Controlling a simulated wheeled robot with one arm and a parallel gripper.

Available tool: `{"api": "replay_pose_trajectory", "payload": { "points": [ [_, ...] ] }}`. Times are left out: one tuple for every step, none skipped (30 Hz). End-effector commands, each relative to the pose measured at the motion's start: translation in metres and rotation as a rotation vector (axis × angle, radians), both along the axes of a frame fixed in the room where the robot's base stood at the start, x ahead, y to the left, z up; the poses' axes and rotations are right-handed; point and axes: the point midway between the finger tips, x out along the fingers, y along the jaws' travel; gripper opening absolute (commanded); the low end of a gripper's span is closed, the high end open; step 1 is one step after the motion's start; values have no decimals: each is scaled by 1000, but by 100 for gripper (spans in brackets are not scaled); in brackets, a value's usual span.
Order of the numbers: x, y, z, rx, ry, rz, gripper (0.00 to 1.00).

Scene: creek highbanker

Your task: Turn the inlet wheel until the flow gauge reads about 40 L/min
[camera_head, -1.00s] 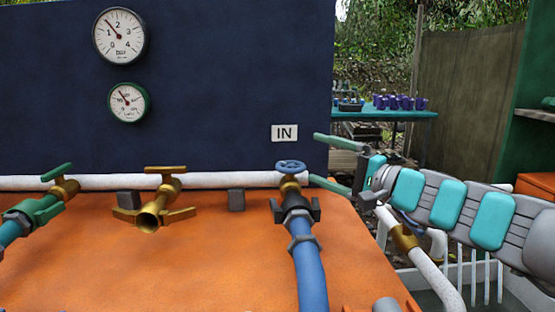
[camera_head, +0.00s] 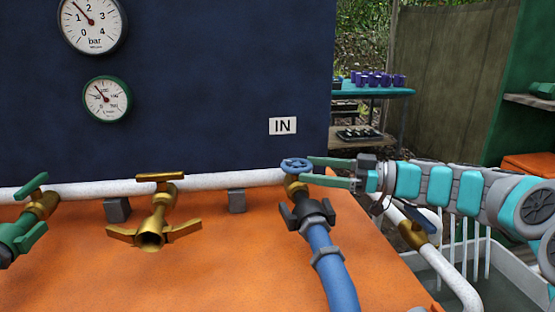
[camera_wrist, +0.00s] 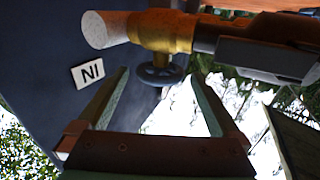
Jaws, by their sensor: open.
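The blue inlet wheel (camera_head: 296,166) sits on a brass valve (camera_head: 296,187) below the "IN" sign (camera_head: 282,126). The green-rimmed gauge (camera_head: 107,99), likely the flow gauge, is on the dark blue panel; its needle points up-left and its numbers are too small to read. My gripper (camera_head: 308,170) is open, reaching in from the right with its green fingertips at the wheel's right edge. In the wrist view the wheel (camera_wrist: 160,76) shows between the two spread fingertips, with gaps on both sides. I cannot tell whether a finger touches it.
A brass tap (camera_head: 152,234) and a green-handled valve (camera_head: 32,205) stand left along the white pipe (camera_head: 228,181). A blue hose (camera_head: 328,265) runs below the inlet valve. An orange surface (camera_head: 240,275) spreads beneath.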

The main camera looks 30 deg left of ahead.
Motion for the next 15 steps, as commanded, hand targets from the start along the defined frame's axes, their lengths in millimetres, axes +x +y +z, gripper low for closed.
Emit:
{"api": "replay_pose_trajectory", "payload": {
  "points": [
    [0,0,0,4,-17,6,100],
    [-1,0,0,5,-22,9,100],
    [-2,2,0,7,-29,12,100],
    [-2,4,0,8,-32,13,100],
    [-3,6,0,8,-32,13,100],
    [-4,10,0,8,-32,13,100],
    [-5,14,0,7,-32,13,100],
    [-6,18,0,6,-32,13,100],
    [-8,24,0,6,-32,13,100],
    [-10,29,0,5,-31,13,100],
    [-11,34,1,6,-32,14,100],
    [-13,40,1,7,-31,14,100],
    [-14,44,1,7,-30,14,100],
    [-15,48,1,6,-30,14,100],
    [-17,54,1,6,-29,14,100]
  ]
}}
